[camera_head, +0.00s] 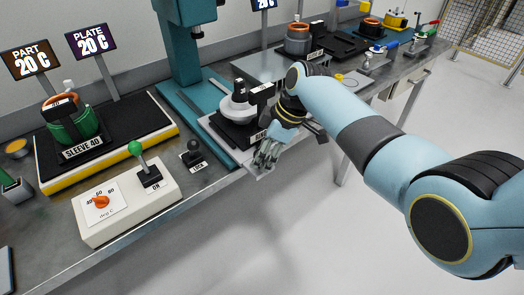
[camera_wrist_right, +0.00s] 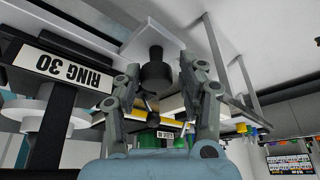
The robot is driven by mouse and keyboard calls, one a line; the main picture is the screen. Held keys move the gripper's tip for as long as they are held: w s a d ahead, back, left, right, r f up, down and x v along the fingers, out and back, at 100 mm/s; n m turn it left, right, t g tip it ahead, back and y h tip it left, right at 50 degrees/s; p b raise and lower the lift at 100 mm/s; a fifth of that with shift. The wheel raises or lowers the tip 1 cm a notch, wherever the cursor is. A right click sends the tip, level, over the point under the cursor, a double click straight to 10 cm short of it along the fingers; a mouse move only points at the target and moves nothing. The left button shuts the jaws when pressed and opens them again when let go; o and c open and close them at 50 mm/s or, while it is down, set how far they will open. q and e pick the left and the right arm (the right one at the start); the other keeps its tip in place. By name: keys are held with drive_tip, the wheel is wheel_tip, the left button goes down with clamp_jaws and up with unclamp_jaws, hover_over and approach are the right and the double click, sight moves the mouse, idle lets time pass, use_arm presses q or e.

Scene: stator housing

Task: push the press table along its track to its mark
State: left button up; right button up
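The press table (camera_head: 258,171) is a light plate under the teal press (camera_head: 185,60). It carries a black block labelled RING 30 (camera_wrist_right: 68,69) with a white ring-shaped part (camera_head: 238,106) on top. My right gripper (camera_head: 268,156) is at the plate's front right corner, fingers pointing down-left. In the right wrist view, the gripper (camera_wrist_right: 160,68) is open, with a black cylindrical knob (camera_wrist_right: 156,73) between or just beyond its fingers. I cannot tell whether they touch it. The arm hides part of the table, and I cannot make out the mark. My left gripper is not in view.
Left of the press are a LOCK knob (camera_head: 193,153), a white control box (camera_head: 130,200) with a green-topped lever (camera_head: 142,160), and a hot plate (camera_head: 160,133) holding a green SLEEVE 40 part (camera_head: 72,122). More fixtures stand along the bench to the right. The floor in front is clear.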

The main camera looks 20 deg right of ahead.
drive_tip(key=shift+o, duration=1)
drive_tip(key=shift+s+r, duration=0.1)
drive_tip(key=shift+r, duration=0.15)
drive_tip(key=v, duration=1.1)
drive_tip(key=shift+d+r, duration=0.25)
drive_tip(key=shift+r, duration=0.05)
